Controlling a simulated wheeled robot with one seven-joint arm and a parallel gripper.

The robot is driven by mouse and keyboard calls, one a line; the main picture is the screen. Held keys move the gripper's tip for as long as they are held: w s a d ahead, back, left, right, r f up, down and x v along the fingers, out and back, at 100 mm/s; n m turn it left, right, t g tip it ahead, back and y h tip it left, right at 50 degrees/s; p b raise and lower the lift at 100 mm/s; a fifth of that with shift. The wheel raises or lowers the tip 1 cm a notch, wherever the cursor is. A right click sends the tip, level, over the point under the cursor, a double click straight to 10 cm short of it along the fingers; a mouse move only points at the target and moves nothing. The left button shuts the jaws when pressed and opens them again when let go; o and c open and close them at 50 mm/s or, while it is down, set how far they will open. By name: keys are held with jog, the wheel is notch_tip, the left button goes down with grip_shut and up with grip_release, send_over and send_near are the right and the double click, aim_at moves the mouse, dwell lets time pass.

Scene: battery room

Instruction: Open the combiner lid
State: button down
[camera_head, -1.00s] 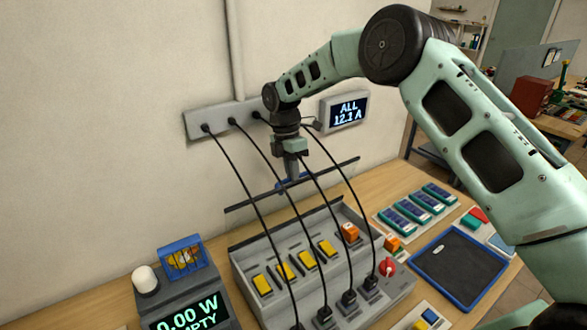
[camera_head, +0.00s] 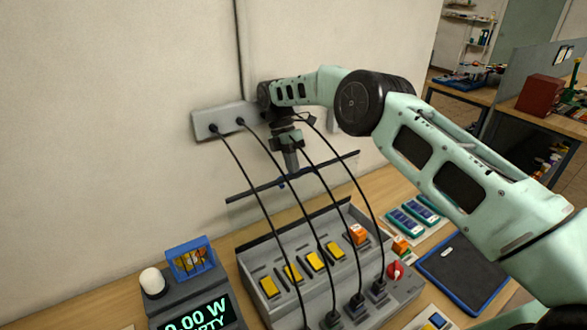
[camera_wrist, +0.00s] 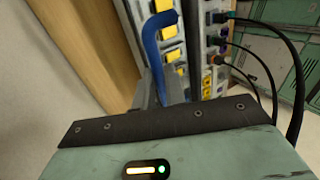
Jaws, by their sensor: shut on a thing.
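The combiner (camera_head: 325,262) is a grey box on the bench with a row of yellow switches and a red knob. Above its back edge stands a thin dark bar (camera_head: 247,193), apparently the front edge of the lid, raised and seen nearly edge-on. My gripper (camera_head: 288,175) points down at the bar's middle and is shut on the blue handle (camera_head: 282,185), mostly hidden there. In the wrist view the blue handle (camera_wrist: 152,45) rises as a curved bar from between the fingers, with yellow switches beyond.
Black cables (camera_head: 243,170) run from a grey wall strip (camera_head: 205,124) down past the bar to the combiner's front. A meter (camera_head: 195,312) stands left, and a dark blue-edged tray (camera_head: 465,270) lies right. The wall is close behind my gripper.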

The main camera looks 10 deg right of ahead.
jog(key=shift+s+f, duration=0.15)
jog(key=shift+f, duration=0.35)
jog(key=c, duration=1.5)
grip_release()
jog(key=shift+o, duration=0.2)
notch_tip(320, 180, up, 10)
jog(key=b, duration=0.4)
jog(key=shift+r, duration=0.15)
